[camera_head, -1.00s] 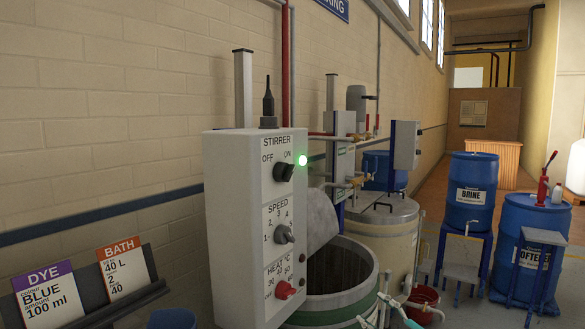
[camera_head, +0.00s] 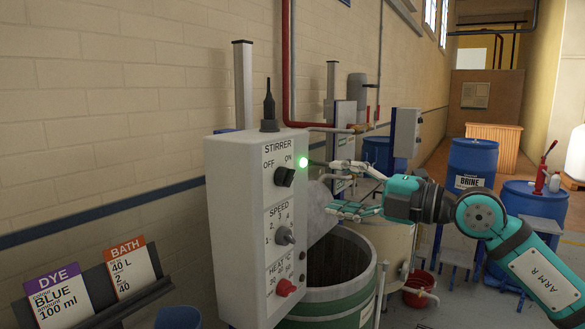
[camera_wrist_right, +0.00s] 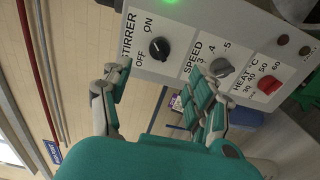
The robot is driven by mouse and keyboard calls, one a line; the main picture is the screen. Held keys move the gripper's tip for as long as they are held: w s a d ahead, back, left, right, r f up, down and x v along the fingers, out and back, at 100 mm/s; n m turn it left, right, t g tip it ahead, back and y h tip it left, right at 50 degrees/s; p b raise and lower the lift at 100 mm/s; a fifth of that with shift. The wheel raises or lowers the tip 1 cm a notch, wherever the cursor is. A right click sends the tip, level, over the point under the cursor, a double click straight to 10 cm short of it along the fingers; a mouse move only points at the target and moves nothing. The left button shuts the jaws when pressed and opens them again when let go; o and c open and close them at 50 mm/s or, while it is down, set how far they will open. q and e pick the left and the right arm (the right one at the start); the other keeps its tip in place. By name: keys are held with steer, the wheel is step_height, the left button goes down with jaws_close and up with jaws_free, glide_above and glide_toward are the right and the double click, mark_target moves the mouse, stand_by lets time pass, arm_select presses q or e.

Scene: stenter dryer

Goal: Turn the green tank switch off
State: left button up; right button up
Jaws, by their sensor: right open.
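The grey control box (camera_head: 230,190) stands beside the tank with green bands (camera_head: 338,310). Its black STIRRER switch (camera_head: 285,176) sits between the OFF and ON labels, its raised grip slanting up toward the ON side. The green lamp (camera_head: 303,162) beside it is lit. My right gripper (camera_head: 335,189) is open and empty to the right of the box, apart from the switch. In the right wrist view, the switch (camera_wrist_right: 159,48) shows beyond the gap between the fingers (camera_wrist_right: 158,88). My left gripper is out of view.
Below the switch are the grey SPEED knob (camera_head: 285,236) and the red HEAT knob (camera_head: 286,287). A card rack (camera_head: 130,307) is at lower left. Blue barrels (camera_head: 470,165) stand at the back right.

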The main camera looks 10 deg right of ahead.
mark_target(292, 175)
steer(key=p+x, duration=0.3)
steer(key=x, duration=0.6)
steer(key=shift+w+a, duration=0.2)
steer(key=shift+w, duration=0.05)
steer(key=shift+w+a+p, duration=0.3)
steer(key=shift+a+p, duration=0.05)
steer(key=shift+f, duration=0.1)
steer(key=c, duration=1.1)
steer(key=shift+c, duration=0.2)
